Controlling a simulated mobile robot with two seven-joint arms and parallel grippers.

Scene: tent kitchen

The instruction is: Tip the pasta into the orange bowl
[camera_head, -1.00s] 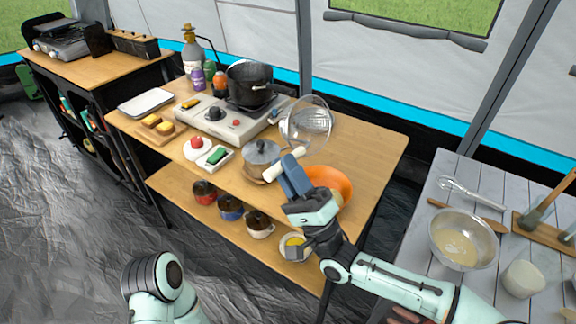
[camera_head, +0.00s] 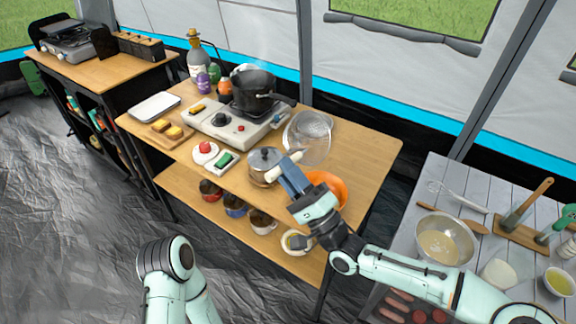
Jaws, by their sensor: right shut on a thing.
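My right gripper (camera_head: 291,172) is shut on a pale cylindrical handle (camera_head: 284,166) above the front right of the wooden table. A see-through mesh strainer (camera_head: 309,135) is just beyond the handle; I cannot tell for certain that the two are joined. No pasta can be made out. The orange bowl (camera_head: 333,186) stands on the table just right of my gripper, partly hidden behind it. My left arm shows at the bottom left, but its gripper is out of view.
A lidded steel pan (camera_head: 263,160) stands close left of the gripper. A black pot (camera_head: 254,92) sits on the white stove (camera_head: 226,124). A shelf below holds several cups. A grey table (camera_head: 407,238) at right bears a mixing bowl (camera_head: 444,240).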

